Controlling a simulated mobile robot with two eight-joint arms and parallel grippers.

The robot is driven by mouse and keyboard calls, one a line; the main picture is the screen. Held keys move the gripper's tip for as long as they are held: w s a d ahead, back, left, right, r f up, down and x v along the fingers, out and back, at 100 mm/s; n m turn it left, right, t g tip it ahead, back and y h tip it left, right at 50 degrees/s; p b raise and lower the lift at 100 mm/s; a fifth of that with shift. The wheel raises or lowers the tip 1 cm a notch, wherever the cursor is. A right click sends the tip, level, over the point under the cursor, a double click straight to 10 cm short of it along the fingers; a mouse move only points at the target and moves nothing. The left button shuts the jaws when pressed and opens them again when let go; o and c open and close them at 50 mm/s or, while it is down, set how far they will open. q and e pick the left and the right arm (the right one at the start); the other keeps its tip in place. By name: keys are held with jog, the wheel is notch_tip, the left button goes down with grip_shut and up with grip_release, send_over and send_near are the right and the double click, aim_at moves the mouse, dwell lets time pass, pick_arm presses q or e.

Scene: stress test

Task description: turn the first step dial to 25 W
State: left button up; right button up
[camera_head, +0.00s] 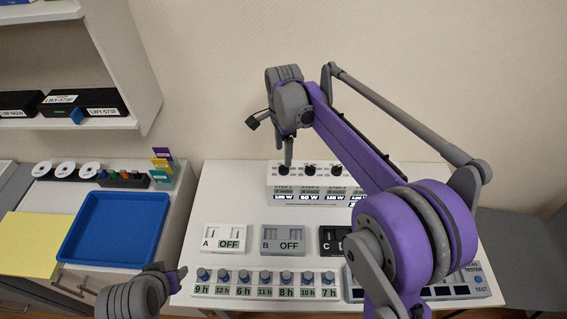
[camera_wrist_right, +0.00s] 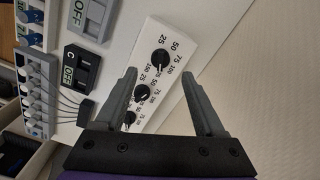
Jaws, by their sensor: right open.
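The white step panel (camera_head: 272,197) stands at the back of the table, with several black dials along its top and small displays below. The first dial (camera_head: 284,170) is at its left end. In the right wrist view the same dial (camera_wrist_right: 160,60) is the uppermost one, with printed numbers around it; its pointer is too small to read. My right gripper (camera_head: 270,140) is above this end of the panel. In the wrist view its two fingers (camera_wrist_right: 159,72) are apart and empty, with the dial between their tips. My left gripper (camera_head: 178,275) shows partly at the bottom left; its jaws are unclear.
Switch blocks A (camera_head: 224,239), B (camera_head: 283,240) and C (camera_head: 332,240) stand in front of the panel. A row of blue-grey knobs (camera_head: 265,284) lies nearer. My right arm covers the table's right side. A blue tray (camera_head: 113,228) is on the left counter.

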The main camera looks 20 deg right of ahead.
aim_at(284, 169)
notch_tip(284, 169, down, 6)
jog(key=shift+d, duration=0.1)
grip_shut()
dwell(0.5)
